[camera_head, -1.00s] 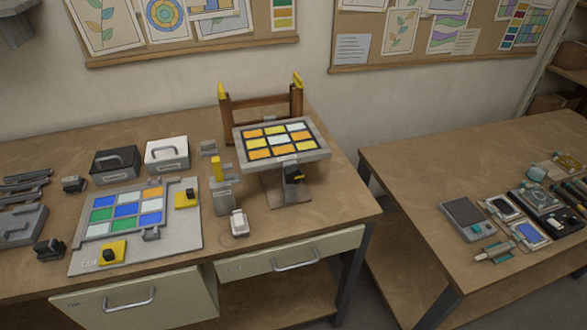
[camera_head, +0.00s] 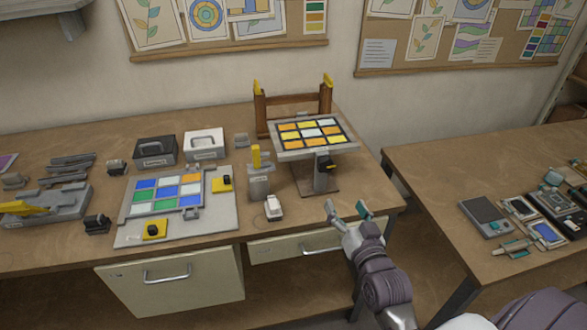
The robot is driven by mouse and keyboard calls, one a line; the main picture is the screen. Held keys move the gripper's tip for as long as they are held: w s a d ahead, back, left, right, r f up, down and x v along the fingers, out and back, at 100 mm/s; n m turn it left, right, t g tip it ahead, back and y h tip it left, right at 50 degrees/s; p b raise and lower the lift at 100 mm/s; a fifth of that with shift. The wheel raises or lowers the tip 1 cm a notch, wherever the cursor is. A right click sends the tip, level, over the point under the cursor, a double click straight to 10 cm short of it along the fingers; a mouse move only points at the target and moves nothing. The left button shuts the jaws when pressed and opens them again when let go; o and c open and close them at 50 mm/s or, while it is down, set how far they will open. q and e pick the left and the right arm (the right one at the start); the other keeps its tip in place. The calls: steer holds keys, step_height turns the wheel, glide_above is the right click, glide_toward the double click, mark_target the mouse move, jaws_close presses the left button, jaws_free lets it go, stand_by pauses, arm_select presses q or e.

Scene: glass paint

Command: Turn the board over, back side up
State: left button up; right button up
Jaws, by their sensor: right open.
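One board of coloured panes (camera_head: 168,193), blue, green, white and orange, lies flat on a grey plate (camera_head: 222,211) with yellow-based black clamps. Another panel of orange, yellow and pale panes (camera_head: 312,132) sits face up, slightly tilted, on a grey stand (camera_head: 318,187) with a black knob. I cannot tell which one the task calls the board. My right gripper (camera_head: 347,209) is open and empty, near the table's front edge, below and right of the stand, apart from both boards. My left gripper is not in view.
A wooden frame with yellow tips (camera_head: 262,110) stands behind the stand. A black box (camera_head: 156,151) and a white box (camera_head: 204,145) stand behind the plate. A yellow-handled grey holder (camera_head: 258,180) and a small white block (camera_head: 273,208) stand between the boards. A second table (camera_head: 440,190) is at right.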

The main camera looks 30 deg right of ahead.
steer(key=r, duration=0.2)
steer(key=p, duration=0.2)
glide_toward(328, 166)
steer(key=w, duration=0.1)
steer(key=p+x, duration=0.1)
steer(key=x, duration=0.7)
steer(key=shift+w+d, duration=0.15)
steer(key=shift+w, duration=0.2)
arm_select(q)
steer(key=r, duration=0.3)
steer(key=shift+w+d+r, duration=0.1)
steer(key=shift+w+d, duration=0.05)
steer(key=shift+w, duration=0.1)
arm_select(e)
jaws_close()
